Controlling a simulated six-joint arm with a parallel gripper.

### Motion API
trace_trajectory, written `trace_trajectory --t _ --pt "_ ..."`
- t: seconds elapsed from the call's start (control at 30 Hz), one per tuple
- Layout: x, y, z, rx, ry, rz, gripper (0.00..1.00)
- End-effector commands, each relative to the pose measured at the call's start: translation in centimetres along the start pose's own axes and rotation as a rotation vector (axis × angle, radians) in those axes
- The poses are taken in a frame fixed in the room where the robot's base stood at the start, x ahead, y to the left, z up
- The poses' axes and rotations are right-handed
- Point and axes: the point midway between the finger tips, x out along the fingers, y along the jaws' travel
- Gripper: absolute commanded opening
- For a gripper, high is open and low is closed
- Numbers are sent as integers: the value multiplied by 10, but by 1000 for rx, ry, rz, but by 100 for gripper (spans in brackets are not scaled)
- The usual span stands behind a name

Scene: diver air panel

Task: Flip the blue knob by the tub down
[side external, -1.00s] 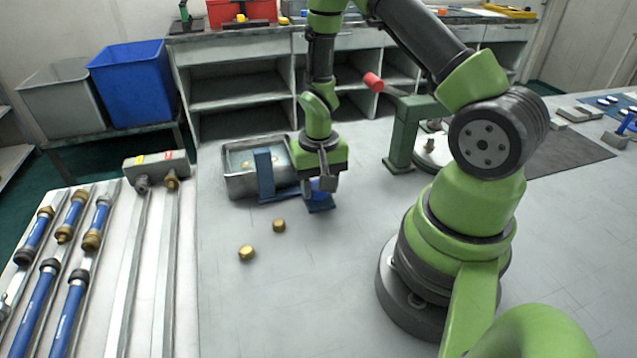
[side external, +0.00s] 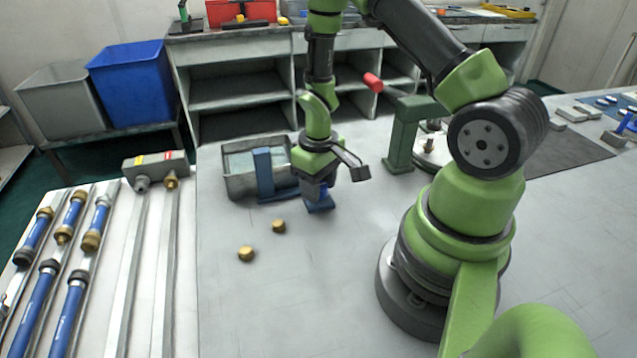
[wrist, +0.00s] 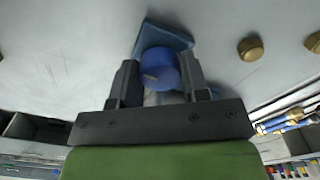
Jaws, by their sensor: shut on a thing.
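The blue knob (wrist: 160,72) is a round blue piece with a small pale mark, seen between my two fingers in the wrist view. It sits by a blue base plate (wrist: 168,38). My gripper (wrist: 158,78) points down and is shut on the knob, one finger at each side. The gripper also shows in the side view (side external: 320,192). Which way the knob is turned cannot be told clearly.
A blue upright bracket (side external: 263,163) stands at the tub's front. Two brass caps (side external: 247,254) (side external: 279,226) lie on the bench in front. A green stand (side external: 401,140) with a red-ended bar is to the right. Blue cylinders (side external: 40,300) lie at left.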

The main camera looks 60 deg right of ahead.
Motion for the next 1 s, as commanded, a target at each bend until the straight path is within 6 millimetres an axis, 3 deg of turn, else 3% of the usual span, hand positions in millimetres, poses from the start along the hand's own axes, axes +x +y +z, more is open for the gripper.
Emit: trace_trajectory --t 0.4,0.43,0.5,0.53,0.83,1.0 --pt "-1 0 0 -10 1 0 18" --pt "-1 0 0 -10 1 0 49" --pt "0 0 0 -9 1 0 65" --pt "0 0 0 -9 1 0 67" --pt "-2 0 0 -7 2 0 67" --pt "-21 0 -1 -6 5 1 67"
